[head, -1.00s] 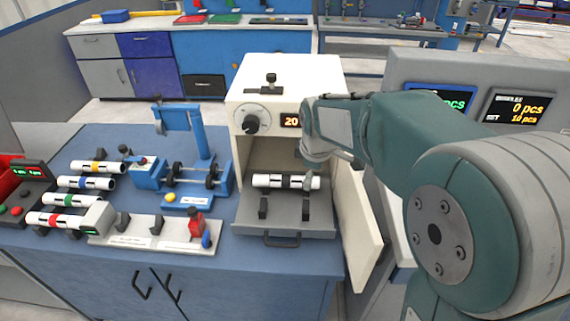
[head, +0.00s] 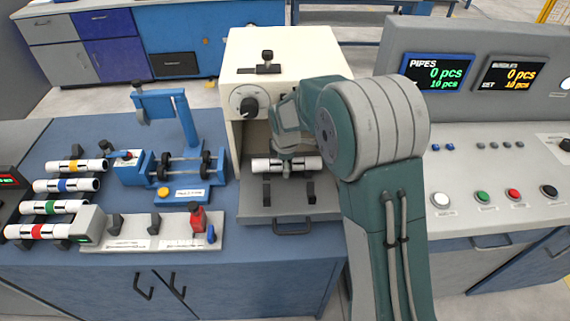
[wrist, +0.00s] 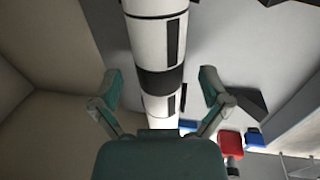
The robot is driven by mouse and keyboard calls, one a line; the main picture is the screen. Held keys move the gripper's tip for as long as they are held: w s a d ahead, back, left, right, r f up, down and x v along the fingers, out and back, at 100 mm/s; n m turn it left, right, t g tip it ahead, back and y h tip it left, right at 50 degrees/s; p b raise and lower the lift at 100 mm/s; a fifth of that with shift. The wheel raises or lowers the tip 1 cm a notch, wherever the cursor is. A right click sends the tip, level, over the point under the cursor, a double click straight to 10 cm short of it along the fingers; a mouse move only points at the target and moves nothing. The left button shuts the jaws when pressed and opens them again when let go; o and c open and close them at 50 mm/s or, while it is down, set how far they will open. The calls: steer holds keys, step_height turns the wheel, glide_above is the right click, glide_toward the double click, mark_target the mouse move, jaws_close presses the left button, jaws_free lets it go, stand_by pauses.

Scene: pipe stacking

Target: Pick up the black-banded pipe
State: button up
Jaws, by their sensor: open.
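The black-banded pipe (head: 262,165) is white with black marks and lies across the pulled-out tray (head: 250,197) of the white oven-like box (head: 235,72). In the wrist view the pipe (wrist: 157,55) runs lengthwise, with its wide black band between my fingers. My gripper (wrist: 160,90) is open, with one finger on each side of the pipe and visible gaps to it. In the head view my gripper (head: 287,168) is over the middle of the pipe and hides part of it.
Pipes with yellow (head: 75,166), blue (head: 68,185), green (head: 54,207) and red (head: 37,231) bands lie on a rack at left. A blue fixture (head: 180,165) stands left of the box. A control console (head: 500,190) stands at right.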

steer(key=shift+a+f, duration=0.15)
steer(key=shift+f, duration=0.1)
steer(key=shift+d, duration=0.4)
steer(key=shift+d+r, duration=0.1)
steer(key=shift+d, duration=0.25)
steer(key=c, duration=0.4)
steer(key=shift+d, duration=0.25)
steer(key=c, duration=0.9)
steer(key=shift+o, duration=0.2)
steer(key=shift+a, duration=0.65)
steer(key=shift+d+r, duration=0.1)
steer(key=shift+r, duration=0.35)
steer(key=r, duration=0.2)
steer(key=shift+s+d+r, duration=0.2)
steer(key=shift+r, duration=0.15)
steer(key=s, duration=1.7)
steer(key=shift+s+a, duration=0.1)
steer(key=shift+s, duration=0.15)
